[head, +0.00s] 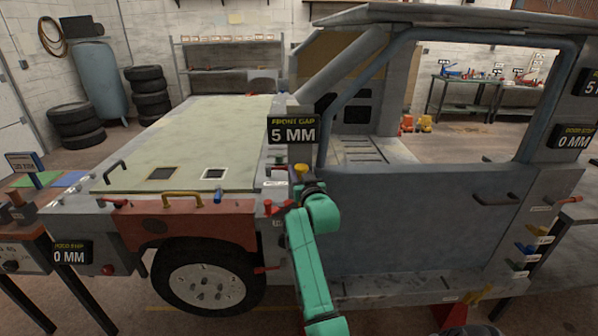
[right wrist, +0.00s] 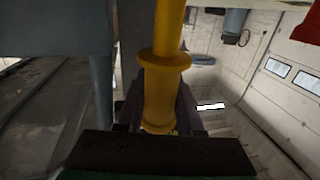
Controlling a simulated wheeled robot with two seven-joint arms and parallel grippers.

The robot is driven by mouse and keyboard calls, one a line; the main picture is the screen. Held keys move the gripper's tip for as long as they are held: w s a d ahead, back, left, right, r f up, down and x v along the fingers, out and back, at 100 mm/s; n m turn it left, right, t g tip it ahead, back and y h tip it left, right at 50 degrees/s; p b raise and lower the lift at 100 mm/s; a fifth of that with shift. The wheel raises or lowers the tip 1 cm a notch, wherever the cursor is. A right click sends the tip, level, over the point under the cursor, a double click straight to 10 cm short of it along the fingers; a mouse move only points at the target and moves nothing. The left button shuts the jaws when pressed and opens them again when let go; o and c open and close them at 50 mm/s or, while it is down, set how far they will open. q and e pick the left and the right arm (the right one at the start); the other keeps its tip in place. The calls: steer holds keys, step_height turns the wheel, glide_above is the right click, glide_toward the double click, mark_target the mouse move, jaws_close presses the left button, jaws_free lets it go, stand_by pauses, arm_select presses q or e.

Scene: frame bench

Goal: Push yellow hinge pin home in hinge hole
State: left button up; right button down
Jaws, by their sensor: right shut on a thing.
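The yellow hinge pin (head: 300,168) shows as a small yellow head at the front edge of the blue-grey door, below the front gap sign. In the right wrist view the pin (right wrist: 165,85) is large, with a round collar and a thicker lower part. My right gripper (head: 299,181) is at the pin, at the end of my teal arm. Its dark jaw block (right wrist: 160,153) crosses the wrist view's bottom, and it is shut on the pin. The hinge hole is hidden, so I cannot tell how deep the pin sits. My left gripper is not in view.
The door (head: 420,225) stands right of my gripper; the red front fender (head: 190,225) and wheel (head: 208,287) are left. The front gap sign (head: 293,130) reads 5 MM, close above my gripper. Small red handles (head: 268,205) stick out left of my wrist.

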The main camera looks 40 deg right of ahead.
stand_by(0.4)
steer(key=shift+f, duration=0.4)
steer(key=shift+f+b, duration=2.75)
steer(key=shift+f, duration=0.85)
steer(key=shift+c, duration=2.3)
jaws_free()
steer(key=b+v, duration=0.2)
steer(key=v, duration=1.2)
steer(key=shift+s+a, duration=0.15)
steer(key=shift+s, duration=0.15)
